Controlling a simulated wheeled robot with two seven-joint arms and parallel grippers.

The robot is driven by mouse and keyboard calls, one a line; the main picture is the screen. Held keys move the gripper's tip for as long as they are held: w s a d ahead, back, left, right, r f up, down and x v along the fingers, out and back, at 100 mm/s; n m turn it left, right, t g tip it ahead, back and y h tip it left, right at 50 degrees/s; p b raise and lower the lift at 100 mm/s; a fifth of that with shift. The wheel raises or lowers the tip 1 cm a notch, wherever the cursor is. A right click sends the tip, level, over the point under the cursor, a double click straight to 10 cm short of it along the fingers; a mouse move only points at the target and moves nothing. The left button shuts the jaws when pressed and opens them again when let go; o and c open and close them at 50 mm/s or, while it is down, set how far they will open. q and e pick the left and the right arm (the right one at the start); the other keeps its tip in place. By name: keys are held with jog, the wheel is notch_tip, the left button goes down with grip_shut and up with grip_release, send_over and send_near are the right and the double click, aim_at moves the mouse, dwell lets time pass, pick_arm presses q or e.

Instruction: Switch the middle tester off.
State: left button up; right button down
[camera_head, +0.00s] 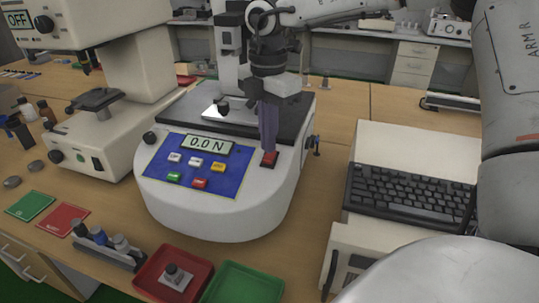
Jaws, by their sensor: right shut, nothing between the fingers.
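The middle tester (215,215) is a rounded cream machine with a blue panel. Its display (206,144) reads 0.0 N. A red switch (270,159) sits on its front top, right of the panel. My right gripper (269,148) points down with its fingers shut and empty, its tips right at the switch's back edge. I cannot tell whether they touch it. The gripper hides part of the tester's dark platform. My left gripper is not in view.
Another machine (120,130) with a display reading OFF stands at left. A keyboard (410,195) lies at right. A red tray (172,278) and a green tray (243,285) are at the front. A rack (108,246) of small parts stands left of them.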

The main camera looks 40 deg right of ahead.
aim_at(268, 158)
jog(key=shift+f+b, duration=1)
jog(key=shift+f, duration=0.1)
dwell(0.3)
notch_tip(268, 158, up, 7)
jog(key=p, duration=0.3)
jog(key=shift+p, duration=0.4)
dwell(0.7)
